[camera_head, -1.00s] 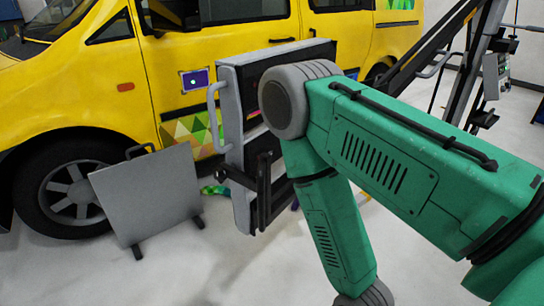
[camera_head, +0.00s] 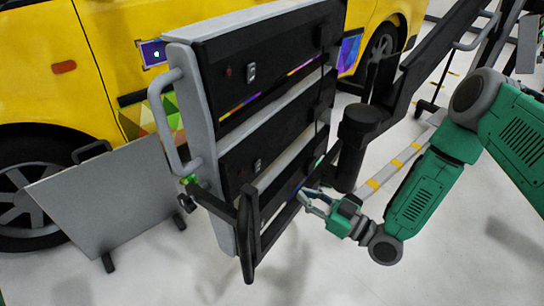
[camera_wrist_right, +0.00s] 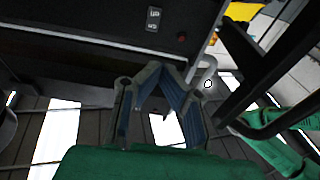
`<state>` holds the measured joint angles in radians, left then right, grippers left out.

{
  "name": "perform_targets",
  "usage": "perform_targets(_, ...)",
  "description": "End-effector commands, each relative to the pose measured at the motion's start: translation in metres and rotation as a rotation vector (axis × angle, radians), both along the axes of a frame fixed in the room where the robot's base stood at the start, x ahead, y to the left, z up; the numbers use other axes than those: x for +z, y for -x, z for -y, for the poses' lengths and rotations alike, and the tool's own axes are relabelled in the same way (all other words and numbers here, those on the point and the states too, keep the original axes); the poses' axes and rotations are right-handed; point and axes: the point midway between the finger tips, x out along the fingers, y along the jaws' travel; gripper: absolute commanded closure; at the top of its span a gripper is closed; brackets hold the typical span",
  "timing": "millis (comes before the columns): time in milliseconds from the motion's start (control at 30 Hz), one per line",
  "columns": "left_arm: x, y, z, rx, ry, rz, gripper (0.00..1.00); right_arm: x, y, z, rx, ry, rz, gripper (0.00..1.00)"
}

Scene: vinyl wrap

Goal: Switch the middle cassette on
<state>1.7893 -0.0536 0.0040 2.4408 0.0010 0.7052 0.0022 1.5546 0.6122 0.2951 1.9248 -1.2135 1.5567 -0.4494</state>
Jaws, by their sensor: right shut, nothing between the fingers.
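A grey-sided rack (camera_head: 222,180) holds black cassettes. The upper cassette (camera_head: 290,50) has a small rocker switch (camera_head: 251,71) and a dark red light beside it. The cassette below it (camera_head: 285,135) has a similar switch (camera_head: 257,165). I cannot tell for sure which is the middle one. My right gripper (camera_head: 306,193) is low at the rack's right side, empty and apart from both switches. In the right wrist view, its blue-padded fingers (camera_wrist_right: 163,72) are shut below a black cassette face with a switch (camera_wrist_right: 153,19) and a red light (camera_wrist_right: 182,37). My left gripper is out of view.
A yellow van (camera_head: 110,60) stands behind the rack. A grey panel (camera_head: 105,200) stands on the floor at left. Dark bars (camera_head: 250,235) stick out in front of the rack's lower part. Black posts (camera_head: 352,150) stand to its right. Open floor shows at the front right.

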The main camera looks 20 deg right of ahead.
Motion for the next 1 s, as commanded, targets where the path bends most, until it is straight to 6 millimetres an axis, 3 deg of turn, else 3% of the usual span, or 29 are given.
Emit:
perform_targets(267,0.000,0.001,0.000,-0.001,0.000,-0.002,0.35,-0.004,-0.001,0.009,-0.002,-0.010,-0.001,1.00)
perform_targets(467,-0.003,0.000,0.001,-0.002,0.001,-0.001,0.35,-0.002,-0.012,-0.001,0.000,-0.008,0.001,1.00)
perform_targets(1000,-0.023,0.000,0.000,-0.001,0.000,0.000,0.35,0.010,-0.096,-0.060,-0.001,-0.009,0.000,1.00)
